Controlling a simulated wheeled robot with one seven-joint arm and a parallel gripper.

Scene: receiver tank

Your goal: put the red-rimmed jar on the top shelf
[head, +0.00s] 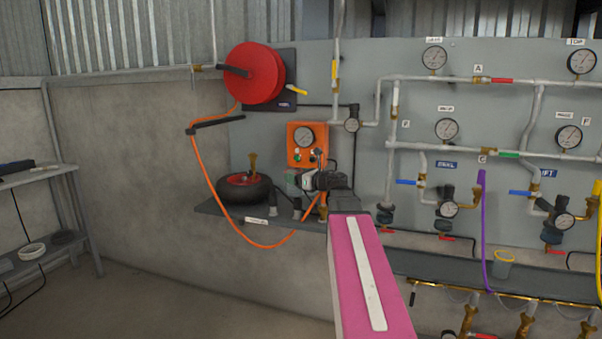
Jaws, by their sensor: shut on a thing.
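My pink arm link with a white strip reaches forward from the bottom of the head view. At its far end is a small dark cluster that looks like my wrist and gripper (322,181). The gripper is shut on a small, pale, partly see-through thing (303,181), in front of the wall shelf and the orange box. It is too small and cluttered to tell its rim colour or whether it is the red-rimmed jar. No other red-rimmed jar shows clearly.
A grey wall shelf (222,209) holds a black tyre (245,192) with a red hub. An orange gauge box (306,145) and red hose reel (254,73) are above. An orange hose hangs left. A rack (50,177) stands far left. A yellow-rimmed cup (503,264) is right.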

